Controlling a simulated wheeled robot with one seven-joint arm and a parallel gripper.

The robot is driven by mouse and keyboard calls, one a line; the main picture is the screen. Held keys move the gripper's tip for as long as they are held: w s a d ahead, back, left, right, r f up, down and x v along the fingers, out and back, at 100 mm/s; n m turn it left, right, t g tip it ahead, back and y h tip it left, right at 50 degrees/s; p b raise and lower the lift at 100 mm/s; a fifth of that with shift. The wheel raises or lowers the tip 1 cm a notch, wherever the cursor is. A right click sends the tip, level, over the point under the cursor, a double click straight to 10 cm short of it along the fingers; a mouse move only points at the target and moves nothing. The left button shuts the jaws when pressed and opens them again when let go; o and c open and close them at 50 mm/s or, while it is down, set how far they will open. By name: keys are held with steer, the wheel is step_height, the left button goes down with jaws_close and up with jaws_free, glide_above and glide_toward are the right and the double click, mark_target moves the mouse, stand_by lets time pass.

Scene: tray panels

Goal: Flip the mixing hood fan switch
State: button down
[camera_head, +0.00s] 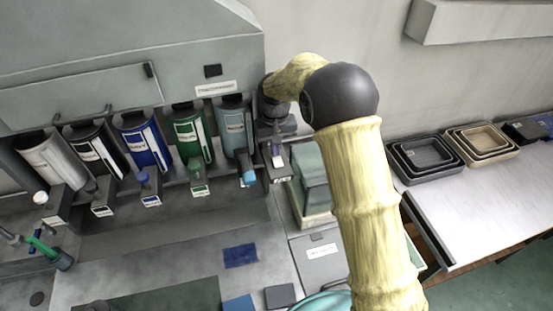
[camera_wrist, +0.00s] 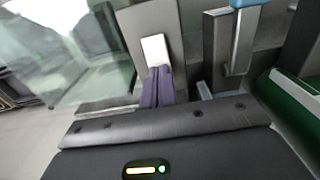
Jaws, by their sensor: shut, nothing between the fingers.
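Canisters in white, black, blue (camera_head: 145,142), green (camera_head: 193,135) and light blue (camera_head: 235,128) hang in a row under the hood, with taps below. Stacked trays (camera_head: 424,153) stand on the right counter. My arm hides part of the middle. A blue cloth (camera_head: 240,256) lies on the worktop.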

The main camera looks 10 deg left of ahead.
steer(key=shift+f, duration=0.2)
steer(key=shift+r, duration=0.1)
steer(key=shift+r+p, duration=2.7)
steer(key=shift+r, duration=0.75)
steer(key=s+d+m+t+b, duration=0.1)
steer(key=s+d+b, duration=0.15)
steer(key=d, duration=0.55)
steer(key=s+d+m+b, duration=0.2)
steer(key=s+d, duration=0.2)
steer(key=d, duration=0.4)
steer(key=s+d+f+m+t+b, duration=0.1)
steer(key=s+d+f+m+b, duration=0.1)
steer(key=s+d, duration=0.9)
steer(key=s+f+b, duration=0.1)
steer(key=s+f, duration=0.1)
steer(key=s, duration=0.1)
steer(key=shift+s+t, duration=0.3)
steer(key=shift+s, duration=0.05)
